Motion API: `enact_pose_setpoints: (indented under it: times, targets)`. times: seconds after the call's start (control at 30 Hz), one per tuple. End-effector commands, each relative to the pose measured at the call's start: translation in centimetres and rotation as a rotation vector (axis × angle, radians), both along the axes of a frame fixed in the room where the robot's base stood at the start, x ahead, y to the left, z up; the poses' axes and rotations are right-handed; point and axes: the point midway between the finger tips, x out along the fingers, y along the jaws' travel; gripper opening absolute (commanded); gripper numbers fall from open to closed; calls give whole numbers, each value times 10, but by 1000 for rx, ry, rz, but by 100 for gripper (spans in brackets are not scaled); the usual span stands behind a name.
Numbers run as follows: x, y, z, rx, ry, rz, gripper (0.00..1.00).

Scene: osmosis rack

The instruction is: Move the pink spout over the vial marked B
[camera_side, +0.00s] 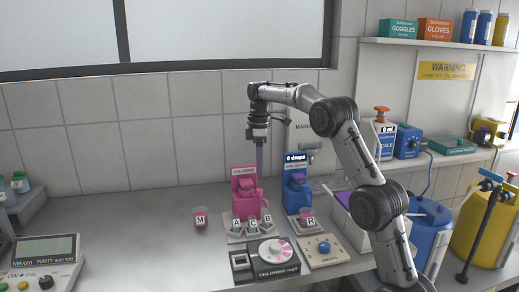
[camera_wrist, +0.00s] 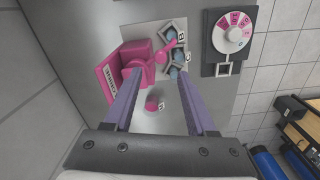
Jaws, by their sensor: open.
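The pink dispenser (camera_side: 245,192) stands on the bench with small holders marked A (camera_side: 237,222), C (camera_side: 253,223) and B (camera_side: 267,218) in front of it. In the wrist view the pink dispenser (camera_wrist: 135,58) has a thin pink spout (camera_wrist: 166,49) reaching out toward the vials, its tip near B (camera_wrist: 169,32) and C (camera_wrist: 176,57). I cannot tell exactly which it is over. My gripper (camera_side: 260,172) points down above the dispenser. Its purple fingers (camera_wrist: 160,76) are apart with nothing held between them.
A pink-filled cup marked M (camera_side: 200,219) stands to the left. A blue dispenser (camera_side: 296,188) and a cup marked R (camera_side: 306,219) are to the right. A dial box (camera_side: 265,258) and a panel with a blue knob (camera_side: 323,250) lie in front.

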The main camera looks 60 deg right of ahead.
Motion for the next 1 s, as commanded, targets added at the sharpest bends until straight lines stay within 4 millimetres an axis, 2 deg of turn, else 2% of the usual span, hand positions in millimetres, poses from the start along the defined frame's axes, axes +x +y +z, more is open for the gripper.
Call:
enact_pose_setpoints:
  times: [0.13, 0.33, 0.5, 0.9, 1.0]
  targets:
    - [1, 0, 30, -1, -3, 0, 57]
    - [1, 0, 51, 0, -1, 0, 57]
    - [0, 0, 57, 1, 1, 0, 57]
    - [0, 0, 57, 0, 0, 0, 57]
    - [2, 6, 61, -3, -7, 12, 57]
